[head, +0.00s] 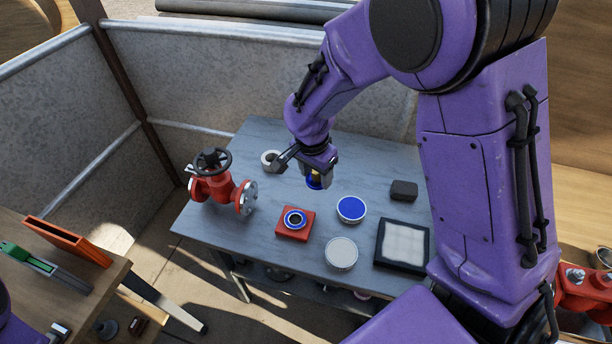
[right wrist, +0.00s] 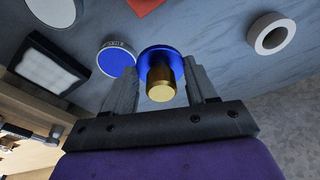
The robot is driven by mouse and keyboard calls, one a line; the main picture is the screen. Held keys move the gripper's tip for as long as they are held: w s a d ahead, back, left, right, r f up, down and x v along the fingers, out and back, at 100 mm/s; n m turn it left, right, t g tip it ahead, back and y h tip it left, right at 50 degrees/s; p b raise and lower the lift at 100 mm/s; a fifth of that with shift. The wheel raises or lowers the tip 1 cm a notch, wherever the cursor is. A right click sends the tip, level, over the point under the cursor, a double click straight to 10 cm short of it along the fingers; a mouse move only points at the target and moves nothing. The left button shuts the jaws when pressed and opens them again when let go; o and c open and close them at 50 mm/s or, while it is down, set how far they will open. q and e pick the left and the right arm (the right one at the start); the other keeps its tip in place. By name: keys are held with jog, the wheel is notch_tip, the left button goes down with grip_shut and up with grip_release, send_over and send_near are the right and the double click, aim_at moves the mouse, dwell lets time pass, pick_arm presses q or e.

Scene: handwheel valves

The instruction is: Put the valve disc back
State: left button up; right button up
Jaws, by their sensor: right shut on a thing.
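The valve disc, a blue disc with a brass stem, is held in my right gripper (head: 318,172). In the right wrist view the disc's blue face (right wrist: 157,52) and brass stem show between the two fingers, which are shut on it. In the head view only a little blue and brass shows below the fingers, over the back middle of the table. The red handwheel valve (head: 222,190) stands at the table's left. My left gripper is not in view.
A blue-topped round tin (head: 351,208), a white-topped tin (head: 341,254), a black-framed tray (head: 380,258) and a dark block (head: 403,191) stand on the table's right. A white ring (head: 267,156) lies at the back. Grey panels border the back and left.

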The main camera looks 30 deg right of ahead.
jog(key=w+f, duration=0.2)
jog(key=w+d+f, duration=0.1)
jog(key=w+f, duration=0.1)
jog(key=w+d+f, duration=0.1)
jog(key=w+f, duration=0.1)
jog(key=shift+d+f+p, duration=0.25)
jog(key=shift+f+p, duration=0.05)
jog(key=shift+p, duration=0.05)
notch_tip(320, 180, down, 2)
jog(key=shift+a+f+p, duration=0.1)
jog(key=shift+f+p, duration=0.15)
jog(key=shift+p, duration=0.25)
jog(key=shift+f, duration=0.3)
jog(key=o, duration=1.1)
jog(key=shift+f, duration=0.1)
notch_tip(320, 180, up, 12)
jog(key=a+b, duration=0.1)
jog(key=shift+s+a, duration=0.3)
jog(key=shift+s, duration=0.05)
